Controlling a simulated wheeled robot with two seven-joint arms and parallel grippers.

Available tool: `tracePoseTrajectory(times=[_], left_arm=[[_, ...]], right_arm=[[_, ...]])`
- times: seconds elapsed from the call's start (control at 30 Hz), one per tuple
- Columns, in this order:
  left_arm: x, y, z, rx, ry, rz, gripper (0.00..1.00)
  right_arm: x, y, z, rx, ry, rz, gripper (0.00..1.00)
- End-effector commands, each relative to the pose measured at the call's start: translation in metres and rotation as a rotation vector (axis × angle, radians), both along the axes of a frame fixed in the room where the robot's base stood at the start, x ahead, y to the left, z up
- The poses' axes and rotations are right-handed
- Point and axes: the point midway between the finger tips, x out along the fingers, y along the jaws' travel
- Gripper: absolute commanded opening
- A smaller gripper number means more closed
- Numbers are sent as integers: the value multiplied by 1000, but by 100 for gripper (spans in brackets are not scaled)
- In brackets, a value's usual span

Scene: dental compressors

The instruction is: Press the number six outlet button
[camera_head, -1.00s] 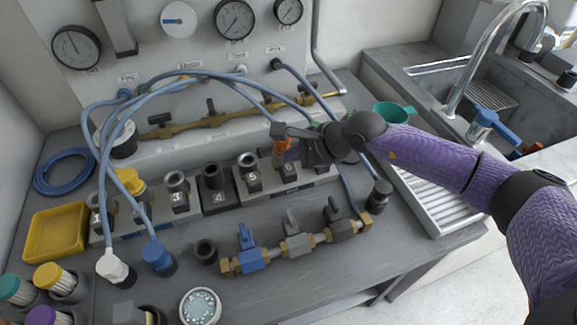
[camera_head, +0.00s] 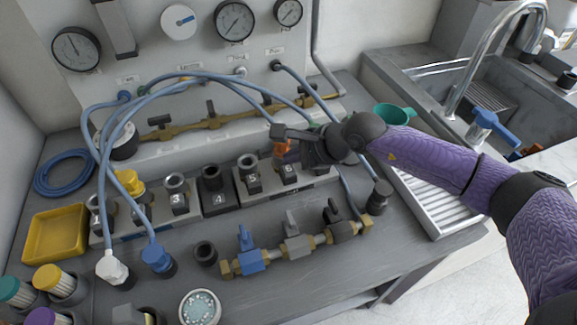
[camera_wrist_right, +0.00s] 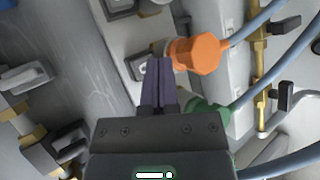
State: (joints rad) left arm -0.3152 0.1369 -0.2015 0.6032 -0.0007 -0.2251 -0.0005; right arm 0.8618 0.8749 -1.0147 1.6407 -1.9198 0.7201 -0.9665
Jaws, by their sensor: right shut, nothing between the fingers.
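I cannot tell whether the tips touch the button. My left gripper is not in view.
A valve manifold (camera_head: 292,243) lies in front, and blue hoses (camera_head: 210,78) arch behind. A green fitting (camera_wrist_right: 207,115) is close to the fingers in the wrist view. A sink (camera_head: 430,90) is at right.

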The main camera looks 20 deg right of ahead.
Motion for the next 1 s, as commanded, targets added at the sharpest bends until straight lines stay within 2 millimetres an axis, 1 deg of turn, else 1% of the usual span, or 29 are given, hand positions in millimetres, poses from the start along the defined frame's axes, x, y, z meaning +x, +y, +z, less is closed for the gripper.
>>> tracePoseTrajectory(times=[0.13,0.3,0.63,0.87,1.0], left_arm=[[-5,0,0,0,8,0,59],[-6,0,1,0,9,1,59],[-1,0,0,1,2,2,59],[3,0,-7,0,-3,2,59],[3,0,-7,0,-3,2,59]], right_arm=[[0,0,0,0,0,0,0],[0,0,0,0,0,0,0],[0,0,0,0,0,0,0],[0,0,-9,0,1,0,0],[0,0,-8,0,0,0,0]])
